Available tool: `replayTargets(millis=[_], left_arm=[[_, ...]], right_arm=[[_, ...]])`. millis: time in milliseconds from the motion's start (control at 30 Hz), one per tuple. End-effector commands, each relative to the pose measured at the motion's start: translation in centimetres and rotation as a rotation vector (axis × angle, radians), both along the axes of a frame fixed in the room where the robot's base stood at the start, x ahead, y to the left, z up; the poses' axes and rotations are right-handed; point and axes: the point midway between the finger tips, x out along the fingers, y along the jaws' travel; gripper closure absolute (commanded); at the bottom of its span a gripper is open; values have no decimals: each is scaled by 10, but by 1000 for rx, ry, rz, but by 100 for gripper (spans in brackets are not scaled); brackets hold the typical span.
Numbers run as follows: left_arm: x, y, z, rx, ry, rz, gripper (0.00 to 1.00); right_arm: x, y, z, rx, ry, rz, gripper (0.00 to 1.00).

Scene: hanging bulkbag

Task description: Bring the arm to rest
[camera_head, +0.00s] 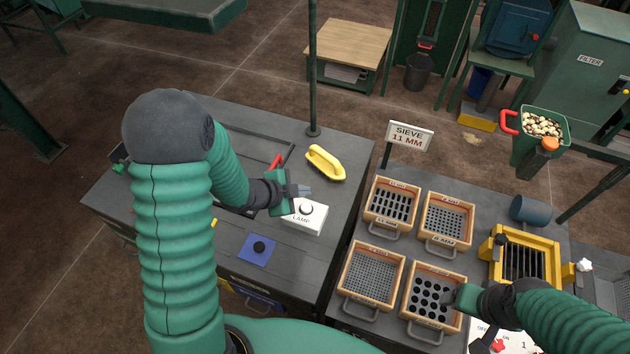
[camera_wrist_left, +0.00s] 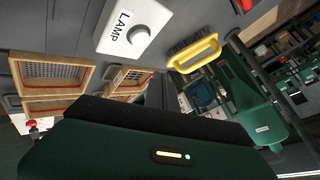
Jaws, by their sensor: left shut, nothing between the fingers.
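My left arm comes in from the left, and its gripper (camera_head: 303,190) is shut with nothing in it. It is over the dark bench, just above the back edge of the white LAMP box (camera_head: 311,224) in the picture. The LAMP box with its round knob also shows in the left wrist view (camera_wrist_left: 135,32); the fingertips do not show there. My right gripper (camera_head: 452,297) is over the sieve with large round holes (camera_head: 418,327) at the lower right. Its fingers are too small and dark to tell open from shut.
A yellow-handled brush (camera_head: 325,163) lies behind the lamp box. A thin post (camera_head: 313,70) stands at the bench's back. A blue pad with a black knob (camera_head: 257,249) lies in front. Several wooden sieves, a SIEVE 11 MM sign (camera_head: 409,136) and a yellow frame (camera_head: 525,258) stand to the right.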

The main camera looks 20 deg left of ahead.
Motion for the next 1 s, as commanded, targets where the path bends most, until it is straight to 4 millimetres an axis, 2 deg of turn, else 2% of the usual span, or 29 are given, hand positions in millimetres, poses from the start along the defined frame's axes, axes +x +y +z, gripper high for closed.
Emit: replayTargets(millis=[167, 267, 367, 500, 567, 1000], left_arm=[[0, 1, 1, 3, 15, 35, 100], [-8, 8, 6, 3, 101, 225, 100], [-44, 3, 15, -61, 254, 542, 100], [-117, -33, 20, -219, 492, 907, 100], [-134, -44, 22, -256, 550, 975, 100], [-134, -44, 22, -256, 550, 975, 100]], right_arm=[[0, 0, -2, 0, 0, 0, 26], [0, 0, -11, 0, 0, 0, 26], [0, 0, -22, 0, 0, 0, 26], [0, 0, -31, 0, 0, 0, 26], [0, 0, -32, 0, 0, 0, 26], [0, 0, -32, 0, 0, 0, 26]])
